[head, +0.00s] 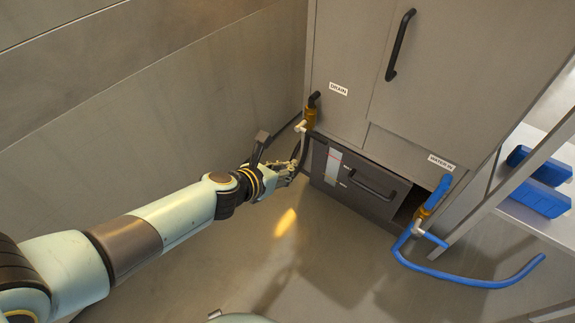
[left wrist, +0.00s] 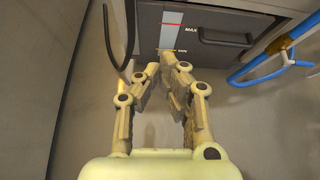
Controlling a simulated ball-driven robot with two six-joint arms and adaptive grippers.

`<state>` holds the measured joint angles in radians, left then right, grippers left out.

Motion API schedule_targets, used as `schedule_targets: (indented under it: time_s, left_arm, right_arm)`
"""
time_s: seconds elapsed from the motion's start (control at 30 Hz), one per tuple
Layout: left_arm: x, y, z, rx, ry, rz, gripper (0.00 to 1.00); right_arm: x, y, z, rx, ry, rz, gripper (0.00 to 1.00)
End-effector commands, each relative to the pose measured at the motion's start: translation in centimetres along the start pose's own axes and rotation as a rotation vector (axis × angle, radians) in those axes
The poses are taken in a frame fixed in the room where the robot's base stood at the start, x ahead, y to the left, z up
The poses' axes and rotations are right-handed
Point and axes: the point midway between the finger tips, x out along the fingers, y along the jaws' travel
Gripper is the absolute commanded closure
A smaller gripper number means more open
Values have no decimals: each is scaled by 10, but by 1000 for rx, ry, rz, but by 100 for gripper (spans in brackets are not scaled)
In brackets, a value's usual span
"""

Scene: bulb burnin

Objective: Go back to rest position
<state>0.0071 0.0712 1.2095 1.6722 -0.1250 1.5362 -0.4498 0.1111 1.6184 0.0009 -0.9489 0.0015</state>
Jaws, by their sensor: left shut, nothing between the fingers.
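My left gripper (head: 289,170) reaches in from the left, low in front of the cabinet, near the drain valve (head: 305,122). In the left wrist view its two fingers (left wrist: 158,72) are shut with nothing between them, in front of the drawer's level strip (left wrist: 172,28). I cannot tell from the pictures whether a finger touches anything. My right gripper does not show in either view.
The grey cabinet (head: 340,90) has a drawer (head: 365,185) at its base. A blue hose (head: 480,282) trails from the water-in valve (head: 424,212) across the floor. Blue bins (head: 540,195) sit on a shelf at right. Floor left of the cabinet is clear.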

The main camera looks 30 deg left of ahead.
Motion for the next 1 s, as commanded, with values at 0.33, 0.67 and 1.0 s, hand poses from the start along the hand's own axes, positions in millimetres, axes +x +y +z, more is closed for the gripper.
schedule_targets:
  time_s: [0.33, 0.67, 1.0]
  left_arm:
    - [0, 0, 0, 0, 0, 0, 100]
    - [-63, -12, -82, 201, 129, -61, 100]
    - [-185, -48, -191, 1683, 270, -687, 100]
  right_arm:
    - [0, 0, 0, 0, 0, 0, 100]
    - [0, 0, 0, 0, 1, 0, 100]
    - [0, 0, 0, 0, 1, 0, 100]
